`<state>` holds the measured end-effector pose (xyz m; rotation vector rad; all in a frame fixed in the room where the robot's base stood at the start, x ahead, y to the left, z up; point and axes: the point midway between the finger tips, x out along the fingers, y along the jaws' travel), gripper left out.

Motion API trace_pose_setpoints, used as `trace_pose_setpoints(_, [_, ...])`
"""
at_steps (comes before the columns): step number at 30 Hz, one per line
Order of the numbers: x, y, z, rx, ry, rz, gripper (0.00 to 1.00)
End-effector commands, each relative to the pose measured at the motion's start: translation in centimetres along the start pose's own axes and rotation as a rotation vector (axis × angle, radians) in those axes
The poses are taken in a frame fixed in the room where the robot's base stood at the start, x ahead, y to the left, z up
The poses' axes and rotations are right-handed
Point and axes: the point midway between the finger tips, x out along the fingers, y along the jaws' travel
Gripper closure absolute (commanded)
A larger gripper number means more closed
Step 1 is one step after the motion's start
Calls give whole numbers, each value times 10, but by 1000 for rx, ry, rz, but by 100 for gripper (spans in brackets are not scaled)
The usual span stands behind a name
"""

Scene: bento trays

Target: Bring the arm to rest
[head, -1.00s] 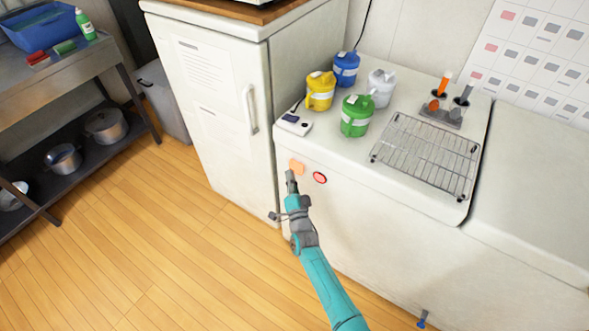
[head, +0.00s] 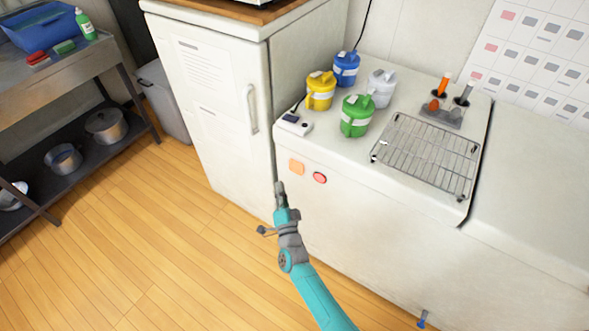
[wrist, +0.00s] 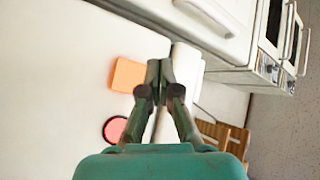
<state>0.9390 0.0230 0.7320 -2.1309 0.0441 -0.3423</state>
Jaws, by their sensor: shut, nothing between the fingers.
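My gripper (head: 280,188) is shut and empty. In the head view it is in front of the white counter unit, close to the gap beside the white fridge, and lower than the counter top. In the wrist view my gripper (wrist: 158,85) shows its two fingers brought together at the tips. My teal arm reaches up to it from the bottom of the head view.
The white counter (head: 340,190) carries several coloured jugs, a wire rack (head: 427,155) and a small holder (head: 441,116). Its front has an orange square (head: 297,167) and a red round button (head: 320,178). The fridge (head: 215,110) stands left. The wooden floor (head: 150,240) is clear.

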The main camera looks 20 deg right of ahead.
Motion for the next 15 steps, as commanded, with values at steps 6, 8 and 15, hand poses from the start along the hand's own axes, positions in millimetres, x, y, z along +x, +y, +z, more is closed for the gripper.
trace_pose_setpoints(6, [0, 0, 0, 0, 0, 0, 100])
trace_pose_setpoints(8, [0, 0, 0, 0, 0, 0, 100])
trace_pose_setpoints(15, [-18, 6, -3, -24, -12, 5, 100])
